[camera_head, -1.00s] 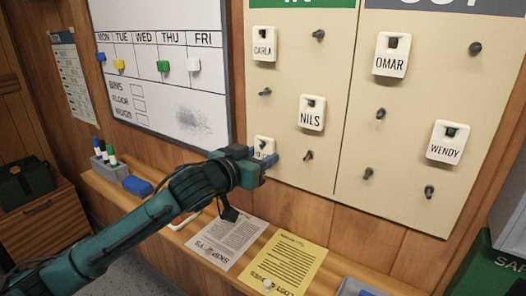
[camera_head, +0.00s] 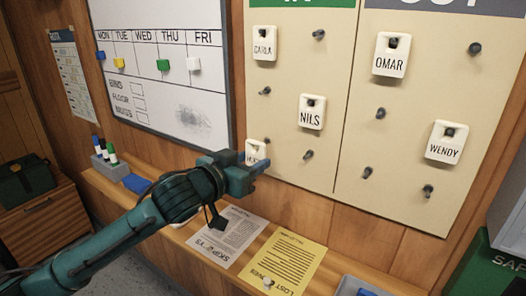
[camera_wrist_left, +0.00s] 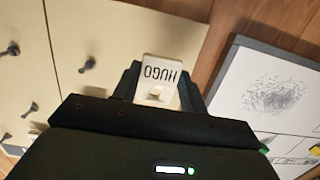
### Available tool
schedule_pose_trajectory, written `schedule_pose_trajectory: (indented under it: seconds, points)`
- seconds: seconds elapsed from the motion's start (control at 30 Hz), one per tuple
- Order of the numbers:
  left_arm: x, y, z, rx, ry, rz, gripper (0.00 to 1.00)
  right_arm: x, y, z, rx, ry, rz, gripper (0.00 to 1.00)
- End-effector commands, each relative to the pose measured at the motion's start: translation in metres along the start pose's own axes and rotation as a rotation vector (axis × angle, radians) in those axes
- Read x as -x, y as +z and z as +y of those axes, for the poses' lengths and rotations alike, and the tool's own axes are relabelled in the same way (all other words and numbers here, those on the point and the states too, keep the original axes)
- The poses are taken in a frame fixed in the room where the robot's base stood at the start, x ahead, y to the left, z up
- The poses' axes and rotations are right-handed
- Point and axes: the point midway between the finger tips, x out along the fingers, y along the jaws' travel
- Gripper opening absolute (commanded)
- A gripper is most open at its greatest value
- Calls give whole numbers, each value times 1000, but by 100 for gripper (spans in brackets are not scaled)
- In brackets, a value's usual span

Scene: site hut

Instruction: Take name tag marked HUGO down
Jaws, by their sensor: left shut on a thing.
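The white name tag marked HUGO (camera_head: 254,151) is at the lower left of the cream board, under the IN heading. It also shows in the left wrist view (camera_wrist_left: 160,72), upside down, between the two dark fingers. My left gripper (camera_head: 250,170) is shut on this tag and partly covers its lower part in the head view. No peg shows through the tag's hole in the wrist view. The gap between tag and board is hard to judge. My right gripper is not in view.
Tags CARLA (camera_head: 264,44), NILS (camera_head: 311,113), OMAR (camera_head: 391,55) and WENDY (camera_head: 446,142) hang nearby among bare pegs. A whiteboard (camera_head: 170,95) is at left. Below, a ledge holds a white sheet (camera_head: 230,235), a yellow sheet (camera_head: 287,262) and a marker holder (camera_head: 110,168).

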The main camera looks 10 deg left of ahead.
Motion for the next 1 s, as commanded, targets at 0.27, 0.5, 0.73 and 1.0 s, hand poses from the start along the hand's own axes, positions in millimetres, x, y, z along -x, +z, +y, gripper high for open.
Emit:
schedule_pose_trajectory:
  seconds: [0.27,0.5,0.73,1.0]
  points:
    - [14,2,0,0,-1,-2,26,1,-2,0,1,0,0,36]
    - [26,4,0,1,0,-1,26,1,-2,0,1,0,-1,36]
    - [36,6,0,0,1,-1,26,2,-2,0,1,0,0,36]
    - [37,6,0,0,0,0,26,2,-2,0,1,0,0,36]
